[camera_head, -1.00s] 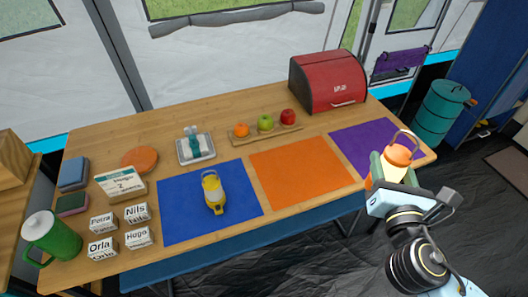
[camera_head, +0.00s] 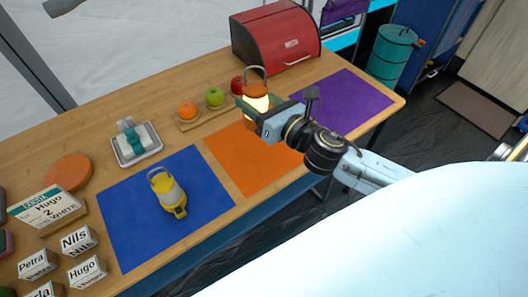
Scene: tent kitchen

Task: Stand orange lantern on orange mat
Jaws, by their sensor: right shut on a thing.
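The orange lantern (camera_head: 256,88) has a lit body and a wire handle on top. My right gripper (camera_head: 262,112) is shut on it and holds it upright over the back part of the orange mat (camera_head: 245,166). The lantern's lower part is partly hidden by the gripper, and I cannot tell whether its base touches the mat. The orange mat lies between the blue mat and the purple mat. My left gripper is not in view.
A yellow lantern (camera_head: 170,193) stands on the blue mat (camera_head: 125,215). The purple mat (camera_head: 355,100) is bare. A fruit board (camera_head: 189,125) and the red bread box (camera_head: 276,43) are behind. Name blocks (camera_head: 78,241) and a white dish (camera_head: 136,152) are at left.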

